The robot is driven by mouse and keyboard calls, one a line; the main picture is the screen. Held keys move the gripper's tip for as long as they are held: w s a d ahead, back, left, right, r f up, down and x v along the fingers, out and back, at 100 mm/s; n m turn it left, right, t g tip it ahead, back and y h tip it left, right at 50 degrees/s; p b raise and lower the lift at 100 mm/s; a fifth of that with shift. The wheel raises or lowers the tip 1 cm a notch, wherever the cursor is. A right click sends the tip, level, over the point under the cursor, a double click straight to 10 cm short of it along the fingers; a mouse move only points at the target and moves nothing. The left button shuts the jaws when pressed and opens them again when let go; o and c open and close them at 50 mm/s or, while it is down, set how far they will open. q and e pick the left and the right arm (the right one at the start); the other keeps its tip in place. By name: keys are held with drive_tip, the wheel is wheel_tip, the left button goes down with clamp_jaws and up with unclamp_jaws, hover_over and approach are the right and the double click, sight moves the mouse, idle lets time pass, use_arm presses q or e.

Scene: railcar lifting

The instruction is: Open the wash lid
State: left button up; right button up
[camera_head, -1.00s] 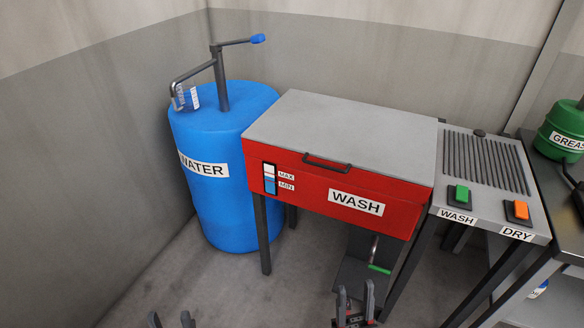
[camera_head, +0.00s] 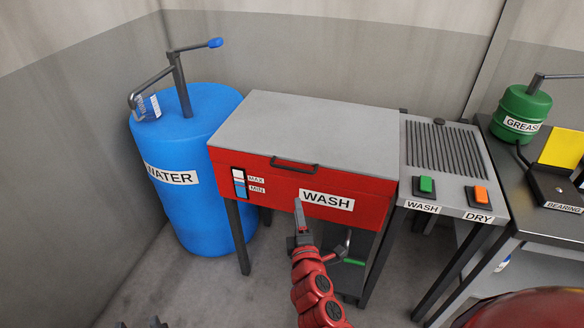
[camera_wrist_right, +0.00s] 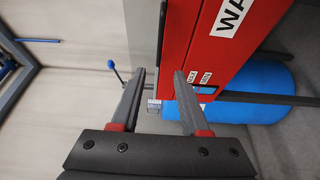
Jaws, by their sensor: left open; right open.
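The wash box (camera_head: 362,183) is red with a flat grey lid (camera_head: 310,125). The lid lies closed. A dark bar handle (camera_head: 295,165) is on its front. My right gripper (camera_head: 299,212) is in front of the box, below the handle and left of the WASH label, apart from the handle. In the right wrist view my right gripper (camera_wrist_right: 160,78) is open and empty, with the red front beside it and what looks like the handle (camera_wrist_right: 161,32) beyond the fingertips. My left gripper (camera_head: 139,323) barely shows at the bottom edge.
A blue water drum (camera_head: 205,150) with a pump lever (camera_head: 195,47) stands left of the box. A panel with a green button (camera_head: 426,184) and an orange button (camera_head: 480,195) adjoins it on the right. A green grease can (camera_head: 518,112) stands on the dark bench farther right.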

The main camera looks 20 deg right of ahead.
drive_tip(key=p, duration=0.2)
approach(292, 171)
drive_tip(key=w, duration=0.2)
drive_tip(key=w+d, duration=0.1)
drive_tip(key=w, duration=0.1)
drive_tip(key=shift+w+r, duration=0.15)
drive_tip(key=shift+w, duration=0.15)
drive_tip(key=w, duration=0.4)
drive_tip(key=w+d, duration=0.1)
drive_tip(key=w, duration=0.1)
drive_tip(key=shift+b, duration=0.35)
drive_tip(key=shift+s, duration=0.1)
clamp_jaws()
idle(0.4)
